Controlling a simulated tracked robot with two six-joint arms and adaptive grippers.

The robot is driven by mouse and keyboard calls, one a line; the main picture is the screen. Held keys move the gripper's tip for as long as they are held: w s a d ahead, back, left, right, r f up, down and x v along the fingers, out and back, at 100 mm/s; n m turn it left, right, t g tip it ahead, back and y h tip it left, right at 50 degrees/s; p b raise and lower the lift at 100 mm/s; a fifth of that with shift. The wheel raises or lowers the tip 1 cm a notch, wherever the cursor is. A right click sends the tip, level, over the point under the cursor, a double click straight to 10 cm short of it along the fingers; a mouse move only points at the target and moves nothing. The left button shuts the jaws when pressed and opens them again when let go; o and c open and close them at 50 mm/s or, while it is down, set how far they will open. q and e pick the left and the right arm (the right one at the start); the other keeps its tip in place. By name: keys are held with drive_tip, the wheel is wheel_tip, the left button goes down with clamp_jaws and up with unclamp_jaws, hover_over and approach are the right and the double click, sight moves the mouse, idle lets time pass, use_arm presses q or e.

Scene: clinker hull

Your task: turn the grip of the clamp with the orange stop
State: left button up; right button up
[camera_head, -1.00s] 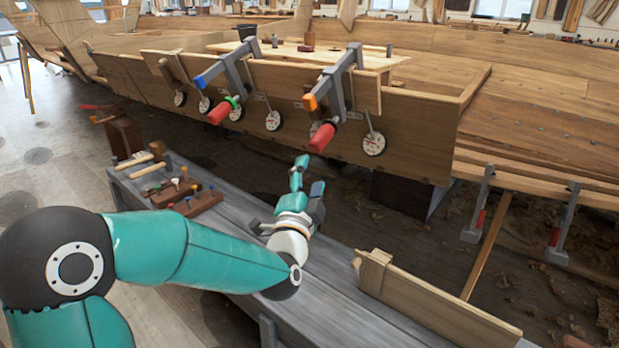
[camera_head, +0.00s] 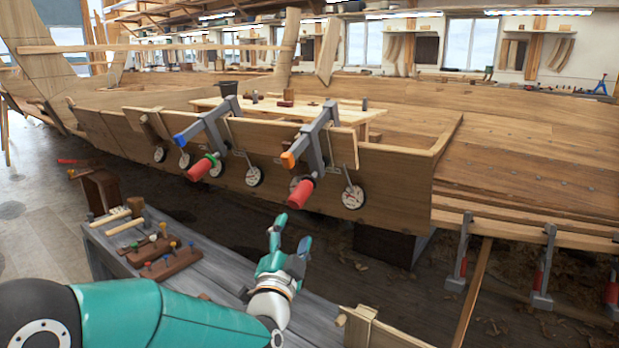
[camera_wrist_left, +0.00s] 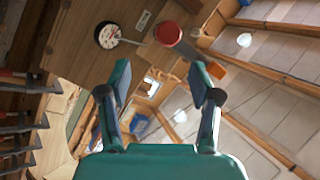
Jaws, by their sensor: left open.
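The clamp with the orange stop (camera_head: 288,160) is fixed on the upper plank of the hull, right of a similar clamp with a blue end (camera_head: 180,139). Its red grip (camera_head: 300,193) points down toward me. My left gripper (camera_head: 291,232) is open and empty, below and apart from that grip, with its fingers pointing up. In the left wrist view, the red grip (camera_wrist_left: 168,33) shows beyond the open fingers (camera_wrist_left: 163,80), and the orange stop (camera_wrist_left: 217,70) is to the right. My right gripper is in neither view.
Round white dials (camera_head: 353,197) hang along the hull plank near the grips. The other clamp's red grip (camera_head: 202,168) has a green ring. A grey bench (camera_head: 215,287) stands below, with mallets (camera_head: 125,225) and a wooden peg rack (camera_head: 171,264). Space between gripper and red grip looks clear.

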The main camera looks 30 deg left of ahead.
use_arm(q)
drive_tip(key=w+d+r+n+t+h, duration=0.1)
drive_tip(key=d+r+n+t+h, duration=0.1)
drive_tip(key=d+n+h, duration=0.3)
drive_tip(key=n+g+h+p, duration=0.3)
drive_tip(key=n+p, duration=0.1)
drive_tip(key=p, duration=0.6)
approach(304, 195)
drive_tip(key=w, duration=0.8)
drive_tip(key=w+a+f, duration=0.1)
drive_tip(key=w, duration=0.3)
drive_tip(key=shift+w+f, duration=0.1)
drive_tip(key=shift+w, duration=0.1)
